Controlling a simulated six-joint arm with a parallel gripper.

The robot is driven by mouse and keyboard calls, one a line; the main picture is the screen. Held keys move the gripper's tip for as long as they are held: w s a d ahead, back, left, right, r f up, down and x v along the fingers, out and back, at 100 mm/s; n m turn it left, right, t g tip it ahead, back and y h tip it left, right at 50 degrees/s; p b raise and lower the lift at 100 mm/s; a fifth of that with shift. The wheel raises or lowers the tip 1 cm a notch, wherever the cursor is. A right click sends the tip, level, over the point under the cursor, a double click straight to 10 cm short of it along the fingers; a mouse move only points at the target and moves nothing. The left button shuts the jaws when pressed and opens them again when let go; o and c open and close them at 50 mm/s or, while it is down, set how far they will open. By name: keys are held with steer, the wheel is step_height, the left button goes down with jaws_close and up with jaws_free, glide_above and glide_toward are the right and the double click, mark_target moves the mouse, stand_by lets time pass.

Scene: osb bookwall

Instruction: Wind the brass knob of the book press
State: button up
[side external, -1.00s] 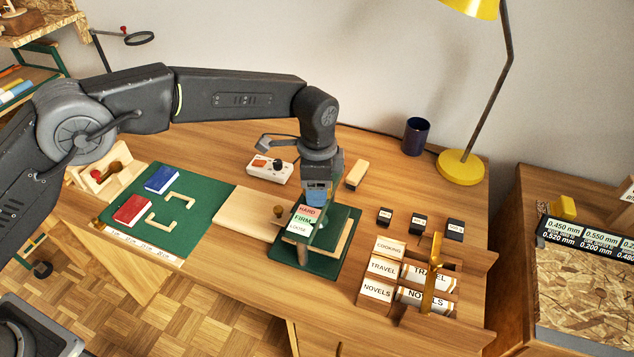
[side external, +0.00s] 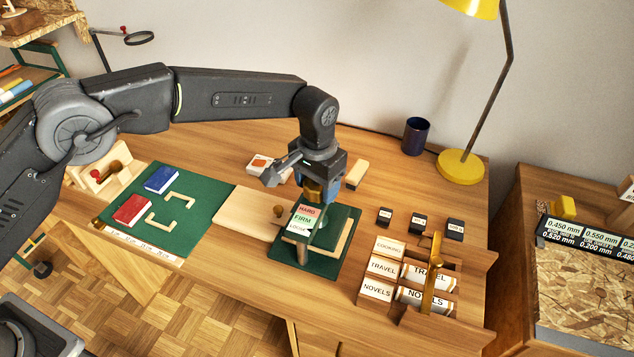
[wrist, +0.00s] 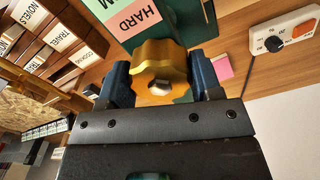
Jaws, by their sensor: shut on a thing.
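The book press (side external: 338,245) is dark green and stands on the wooden bench, with a label strip (side external: 303,219) reading HARD, FIRM and LOOSE on its side. The brass knob (wrist: 160,68) shows large in the wrist view, lobed and gold. My gripper (side external: 314,192) is over the top of the press. Its two blue fingers stand on either side of the knob and are shut on it. In the side view the knob is mostly hidden by the fingers.
A pale board (side external: 247,212) lies left of the press, beside a green mat (side external: 210,218) with a red book (side external: 132,209) and a blue book (side external: 161,180). A labelled book rack (side external: 437,315) stands to the right.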

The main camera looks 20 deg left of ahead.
steer(key=n, duration=0.4)
steer(key=shift+n, duration=0.4)
steer(key=n, duration=0.3)
steer(key=shift+n, duration=0.3)
steer(key=n, duration=0.4)
steer(key=shift+w, duration=0.1)
steer(key=n, duration=0.8)
steer(key=shift+n, duration=0.3)
steer(key=n, duration=0.3)
steer(key=shift+n, duration=0.4)
steer(key=n, duration=0.3)
steer(key=shift+n, duration=2.2)
